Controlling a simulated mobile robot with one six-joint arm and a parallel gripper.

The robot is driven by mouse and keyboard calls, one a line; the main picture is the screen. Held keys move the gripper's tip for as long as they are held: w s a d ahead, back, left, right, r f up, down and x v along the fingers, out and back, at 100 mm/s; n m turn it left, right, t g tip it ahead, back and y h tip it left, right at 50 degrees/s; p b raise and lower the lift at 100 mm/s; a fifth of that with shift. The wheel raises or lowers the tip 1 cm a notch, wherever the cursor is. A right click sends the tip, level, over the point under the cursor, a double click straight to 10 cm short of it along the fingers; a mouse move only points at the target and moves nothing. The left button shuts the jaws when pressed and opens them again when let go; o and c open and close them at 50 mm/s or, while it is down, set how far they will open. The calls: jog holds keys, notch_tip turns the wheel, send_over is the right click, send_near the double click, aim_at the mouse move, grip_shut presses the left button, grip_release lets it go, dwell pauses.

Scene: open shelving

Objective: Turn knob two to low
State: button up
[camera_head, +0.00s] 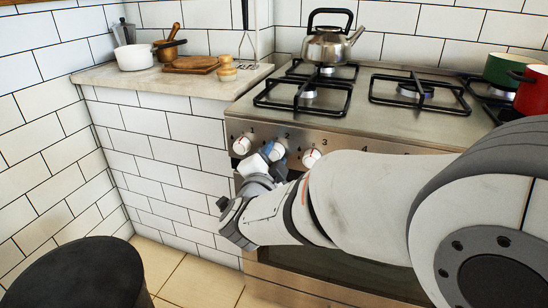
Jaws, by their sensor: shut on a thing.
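Knob two (277,152) is a white knob on the steel front of the stove, below the number 2. My gripper (267,157) reaches it from the lower left and is shut on it. The fingers cover part of the knob, and its pointer angle is too small and hidden to read. Knob one (241,145) is to the left and knob three (311,158) to the right; both are white with red marks and free of my gripper.
A steel kettle (327,45) stands on the back left burner. Green (507,68) and red (533,92) pots stand at the right. A counter (143,77) with a white pot (134,57) and boards adjoins the stove. A dark round stool (82,275) is at lower left.

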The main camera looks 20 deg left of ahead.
jog(key=c, duration=0.3)
jog(key=shift+c, duration=0.2)
jog(key=shift+r+n+p, duration=0.1)
jog(key=shift+n+p, duration=0.2)
jog(key=shift+p, duration=0.15)
jog(key=n+p, duration=0.1)
jog(key=p, duration=0.1)
jog(key=n+p, duration=0.1)
jog(key=p, duration=0.1)
jog(key=shift+r+n, duration=0.25)
jog(key=shift+n, duration=0.05)
jog(key=n+p, duration=0.4)
jog(key=p, duration=0.2)
jog(key=shift+g+h, duration=0.3)
jog(key=shift+g, duration=0.1)
jog(key=n+p, duration=0.5)
jog(key=p, duration=0.2)
jog(key=shift+a+n+h, duration=0.15)
jog(key=shift+n+h, duration=0.15)
jog(key=shift+f+n+p, duration=0.15)
jog(key=shift+n+p, duration=0.85)
jog(key=shift+p, duration=0.25)
jog(key=shift+h, duration=0.3)
